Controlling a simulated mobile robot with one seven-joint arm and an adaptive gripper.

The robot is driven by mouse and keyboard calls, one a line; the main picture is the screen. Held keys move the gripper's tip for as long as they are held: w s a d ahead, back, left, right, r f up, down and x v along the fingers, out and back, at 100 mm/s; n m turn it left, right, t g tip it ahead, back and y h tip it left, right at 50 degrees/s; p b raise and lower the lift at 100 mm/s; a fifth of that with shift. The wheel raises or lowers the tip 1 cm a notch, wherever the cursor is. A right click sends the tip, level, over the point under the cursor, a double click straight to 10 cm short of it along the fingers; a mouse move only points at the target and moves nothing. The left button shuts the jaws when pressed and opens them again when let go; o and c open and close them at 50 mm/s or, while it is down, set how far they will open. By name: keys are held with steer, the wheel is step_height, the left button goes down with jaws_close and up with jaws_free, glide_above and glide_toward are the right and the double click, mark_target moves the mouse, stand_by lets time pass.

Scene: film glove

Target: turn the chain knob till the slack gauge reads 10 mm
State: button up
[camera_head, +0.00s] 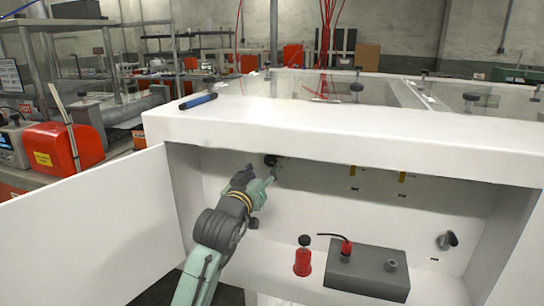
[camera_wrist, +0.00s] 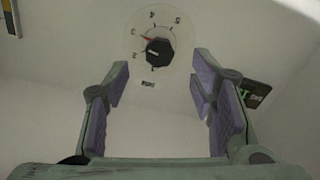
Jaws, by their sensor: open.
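A black knob (camera_wrist: 159,52) sits in the middle of a pale round dial (camera_wrist: 182,58) with numbers, on a white wall in the wrist view. A red mark lies at the knob's upper left, near the 3. A small label under the dial is too small to read, so I cannot tell whether this is the chain knob. In the head view a dark knob (camera_head: 270,160) is high on the cabinet's back wall. My gripper (camera_wrist: 160,88) is open and empty, facing the dial with its fingers apart from it. In the head view my gripper (camera_head: 262,180) is just below that knob. I cannot identify a slack gauge reading in mm.
The white cabinet (camera_head: 330,135) has its top above my arm and an open door (camera_head: 95,235) at the left. A grey box (camera_head: 367,272) and a red part (camera_head: 303,260) stand on its floor. A second knob (camera_head: 447,240) is at the right.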

mark_target(269, 162)
steer(key=p+x, duration=0.2)
steer(key=x, duration=0.6)
steer(key=c, duration=1.2)
steer(key=shift+f+m+b, duration=0.1)
steer(key=shift+m+b, duration=0.2)
steer(key=shift+m, duration=0.1)
steer(key=shift+f+m+b, duration=0.15)
steer(key=shift+m+b, duration=0.85)
steer(key=shift+b, duration=0.05)
steer(key=shift+m+b, duration=0.8)
steer(key=m+b, duration=0.3)
steer(key=m, duration=0.2)
steer(key=shift+b, duration=0.3)
steer(key=shift+r+m, duration=0.2)
steer(key=shift+m, duration=0.1)
